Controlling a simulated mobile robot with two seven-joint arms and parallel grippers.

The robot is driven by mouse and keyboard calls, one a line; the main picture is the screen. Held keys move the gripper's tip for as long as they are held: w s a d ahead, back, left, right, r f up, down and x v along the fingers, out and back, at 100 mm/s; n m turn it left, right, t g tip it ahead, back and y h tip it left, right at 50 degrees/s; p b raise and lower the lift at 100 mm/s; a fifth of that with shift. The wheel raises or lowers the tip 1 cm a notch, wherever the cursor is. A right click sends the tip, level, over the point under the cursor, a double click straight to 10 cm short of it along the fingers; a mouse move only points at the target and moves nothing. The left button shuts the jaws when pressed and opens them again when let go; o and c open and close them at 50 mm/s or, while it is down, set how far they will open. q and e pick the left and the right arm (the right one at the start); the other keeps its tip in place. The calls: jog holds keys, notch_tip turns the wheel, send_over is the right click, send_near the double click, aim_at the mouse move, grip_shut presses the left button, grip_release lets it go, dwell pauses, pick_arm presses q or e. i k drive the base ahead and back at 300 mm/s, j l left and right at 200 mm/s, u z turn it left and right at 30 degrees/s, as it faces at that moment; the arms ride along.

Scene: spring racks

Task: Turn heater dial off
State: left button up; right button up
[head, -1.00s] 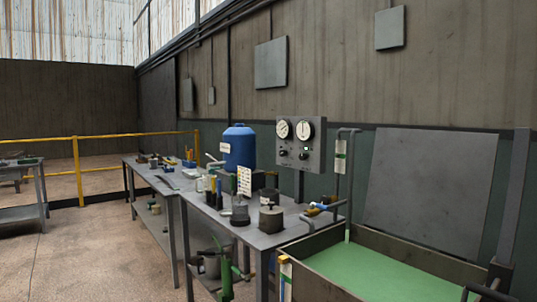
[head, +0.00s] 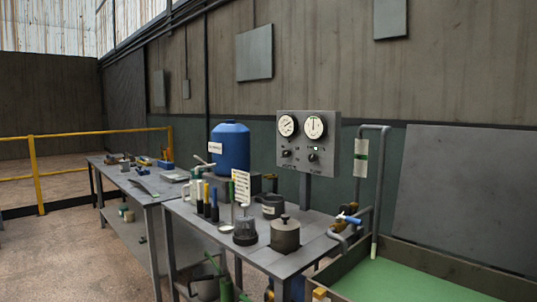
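A grey control panel (head: 327,135) stands on a post behind the workbench in the head view. It has two round white gauges, a left gauge (head: 287,125) and a right gauge (head: 314,126). Below them are two small dark dials, a left dial (head: 286,153) and a right dial (head: 312,156). The labels under the dials are too small to read, so I cannot tell which is the heater dial or how either is set. Neither of my grippers is in view.
The grey workbench (head: 205,222) holds a blue tank (head: 230,147), bottles, a lidded metal pot (head: 285,236) and a blue-handled valve (head: 349,219). A green-floored tank (head: 400,275) stands at the right front. A yellow railing (head: 37,175) is at left; open floor lies in front of it.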

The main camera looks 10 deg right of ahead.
aim_at(285, 153)
jog(key=i+j+u, duration=0.1)
jog(key=i+j, duration=0.6)
jog(key=i, duration=0.2)
